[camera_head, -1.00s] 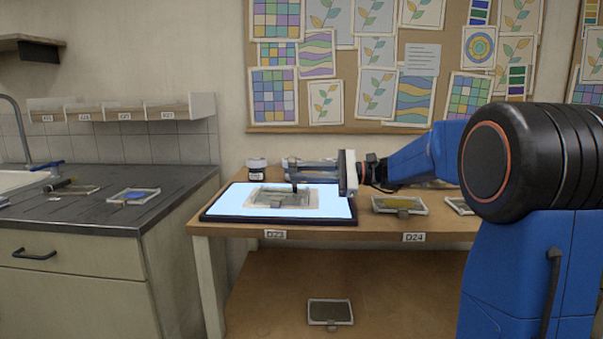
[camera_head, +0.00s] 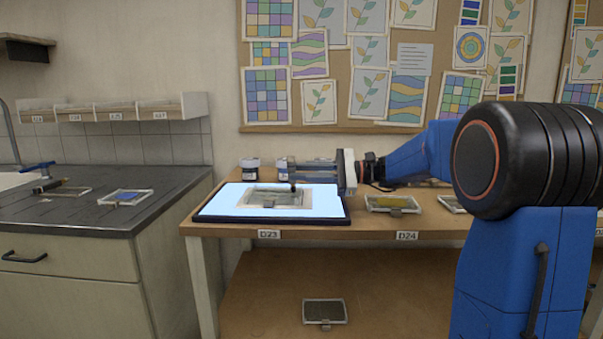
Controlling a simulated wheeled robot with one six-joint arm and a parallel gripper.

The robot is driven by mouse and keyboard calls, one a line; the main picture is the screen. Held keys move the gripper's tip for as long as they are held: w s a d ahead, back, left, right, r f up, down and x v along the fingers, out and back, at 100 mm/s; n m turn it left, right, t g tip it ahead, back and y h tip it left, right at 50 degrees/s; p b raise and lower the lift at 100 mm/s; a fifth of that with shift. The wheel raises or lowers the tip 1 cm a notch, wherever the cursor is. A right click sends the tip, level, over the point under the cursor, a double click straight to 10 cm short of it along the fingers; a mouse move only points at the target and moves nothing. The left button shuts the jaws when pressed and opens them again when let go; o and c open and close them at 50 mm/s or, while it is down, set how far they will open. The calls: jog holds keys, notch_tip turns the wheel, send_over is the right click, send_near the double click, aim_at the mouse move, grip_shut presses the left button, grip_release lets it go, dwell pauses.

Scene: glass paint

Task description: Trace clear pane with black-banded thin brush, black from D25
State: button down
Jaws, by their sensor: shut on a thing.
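My gripper (camera_head: 292,170) reaches in from the right over a lit light pad (camera_head: 225,205) at D23. It is shut on a thin brush (camera_head: 293,187), of which only a short dark lower end shows below the fingers. The black band cannot be made out. A framed pane (camera_head: 262,199) lies on a pale sheet (camera_head: 305,204) on the pad. The brush end is over the pane's right part; whether it touches the glass is unclear. Dark marks on the pane are too small to read. The D25 place is not seen.
Dark-lidded jars (camera_head: 249,169) stand behind the pad, close to my fingers. A yellowish pane (camera_head: 392,203) lies at D24, to the right. The counter (camera_head: 80,215) at left holds a blue pane (camera_head: 125,197).

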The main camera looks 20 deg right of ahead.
jog(key=shift+r, duration=2.5)
